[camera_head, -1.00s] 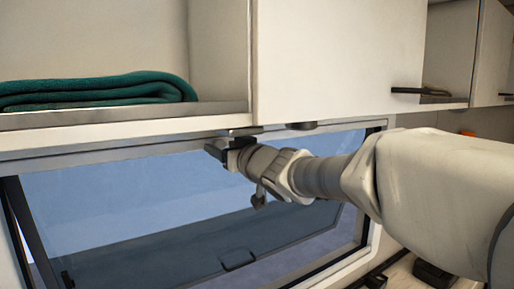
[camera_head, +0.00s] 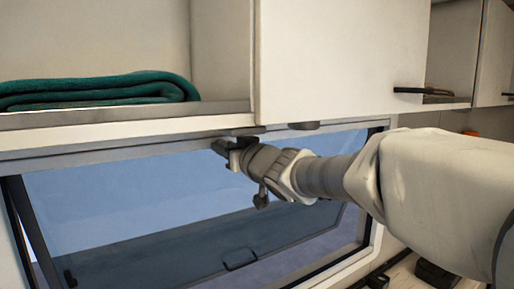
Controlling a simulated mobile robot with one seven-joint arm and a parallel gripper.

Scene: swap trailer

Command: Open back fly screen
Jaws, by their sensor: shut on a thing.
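The back window (camera_head: 130,205) fills the lower left, under the overhead cupboards. The fly screen's grey top rail (camera_head: 90,158) runs along the window's upper edge. I cannot tell from this view whether mesh covers the opening. My gripper (camera_head: 226,150) is at that rail, near its middle, and shut on the screen's pull edge. The fingertips and the gripped part are small and partly hidden by the gripper itself. A grey tab (camera_head: 243,131) shows just above the gripper, and a dark tab (camera_head: 304,126) sits to its right.
An open shelf with a folded green towel (camera_head: 95,90) is at upper left. A white cupboard door (camera_head: 335,60) hangs just above my arm. The tilted window pane has a dark handle (camera_head: 240,260). Dark items (camera_head: 437,275) lie at lower right.

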